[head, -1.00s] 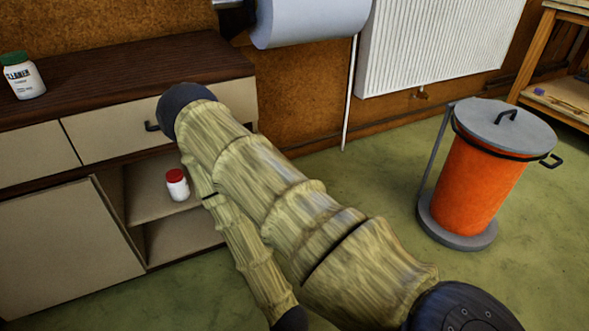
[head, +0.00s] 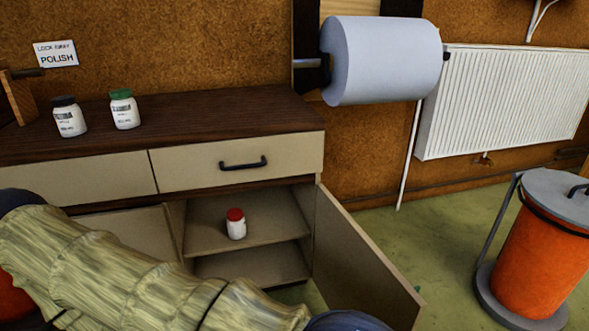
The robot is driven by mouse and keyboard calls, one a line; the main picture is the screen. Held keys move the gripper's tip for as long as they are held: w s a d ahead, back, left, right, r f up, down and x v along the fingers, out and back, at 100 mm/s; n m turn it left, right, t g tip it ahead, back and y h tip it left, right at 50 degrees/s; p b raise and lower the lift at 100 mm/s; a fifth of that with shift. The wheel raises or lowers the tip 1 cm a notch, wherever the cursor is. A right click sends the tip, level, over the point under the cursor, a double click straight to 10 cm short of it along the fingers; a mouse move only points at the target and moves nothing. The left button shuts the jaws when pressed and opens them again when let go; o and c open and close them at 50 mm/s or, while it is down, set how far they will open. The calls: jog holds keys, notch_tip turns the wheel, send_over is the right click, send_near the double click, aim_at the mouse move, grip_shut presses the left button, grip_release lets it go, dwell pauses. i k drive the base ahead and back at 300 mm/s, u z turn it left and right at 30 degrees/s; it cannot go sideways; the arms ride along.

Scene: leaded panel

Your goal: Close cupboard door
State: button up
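The cupboard door (head: 362,262) is the right-hand one of a low cream cupboard with a dark wood top (head: 225,124). It stands wide open, swung out from the right side of the opening. Inside, a white bottle with a red lid (head: 236,226) stands on the shelf (head: 270,228). The left part of the front (head: 140,234) is partly hidden behind my arm. My arm crosses the lower left of the head view, in front of the cupboard and left of the open door. My gripper is not visible.
Two white bottles, one dark-lidded (head: 69,118) and one green-lidded (head: 125,110), stand on the top. A drawer with a dark handle (head: 243,163) is above the opening. An orange bin (head: 541,250) stands at right. Green floor (head: 440,235) between door and bin is clear.

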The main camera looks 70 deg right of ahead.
aim_at(351, 271)
jog(key=u, duration=0.7)
jog(key=k, duration=2.65)
jog(key=z, duration=1.55)
jog(key=i, duration=1)
jog(key=k, duration=0.95)
jog(key=z, duration=0.4)
